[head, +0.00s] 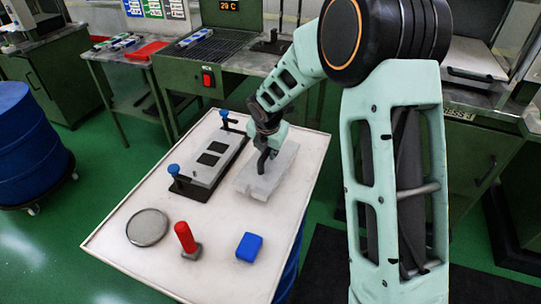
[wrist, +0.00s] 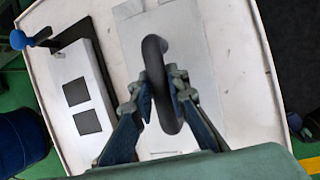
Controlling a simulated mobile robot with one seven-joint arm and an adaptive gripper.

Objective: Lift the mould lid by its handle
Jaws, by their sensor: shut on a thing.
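The mould lid (head: 278,172) is a flat grey plate lying on the white table, to the right of the open mould. Its black handle (wrist: 152,60) is a curved bar that stands up from the lid (wrist: 133,12) in the wrist view. My gripper (head: 265,158) is above the lid, and in the wrist view my gripper (wrist: 163,97) has its two fingers closed around the handle. The mould base (head: 210,165) has two dark square cavities and blue-knobbed clamps at its ends. Whether the lid touches the table is hard to tell.
A round metal dish (head: 147,227), a red-handled tool (head: 185,238) and a blue block (head: 249,246) are on the front of the table (head: 205,275). A blue barrel (head: 28,140) stands at left. Green machines and benches line the back.

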